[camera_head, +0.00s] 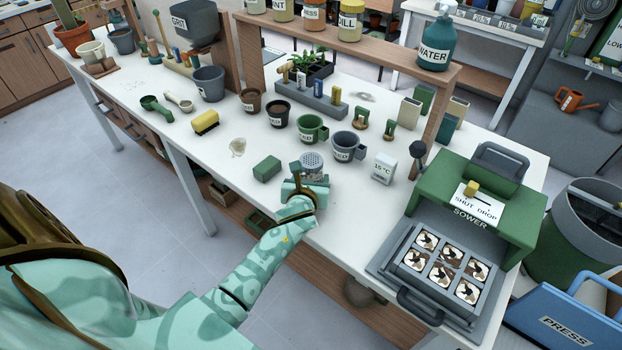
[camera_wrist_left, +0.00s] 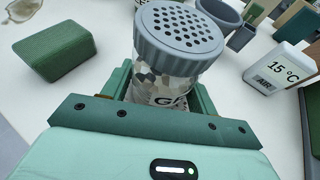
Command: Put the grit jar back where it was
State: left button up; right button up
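The grit jar (camera_head: 312,166) is a clear jar with a grey perforated lid, near the front edge of the white table. In the left wrist view the grit jar (camera_wrist_left: 165,82) shows pale and brown grit and a partly hidden label starting with G. My left gripper (camera_head: 307,184) has a finger on each side of the jar's body, close against it. The fingers of my left gripper (camera_wrist_left: 163,95) hide the jar's lower part. I cannot tell whether its base touches the table. My right gripper is not in view.
A green block (camera_head: 267,168) lies left of the jar. A grey cup (camera_head: 347,147), green cup (camera_head: 311,128) and thermometer box (camera_head: 383,168) stand behind and right. The green sower (camera_head: 481,195) fills the right end.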

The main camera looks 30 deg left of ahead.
pick_arm(q)
jog(key=shift+o, duration=1.1)
jog(key=shift+r, duration=0.1)
jog(key=shift+s+r, duration=0.1)
jog(key=shift+r, duration=0.15)
jog(key=p+v, duration=0.4)
jog(key=v, duration=0.7)
jog(key=shift+s+d+r, duration=0.15)
jog(key=shift+s, duration=0.2)
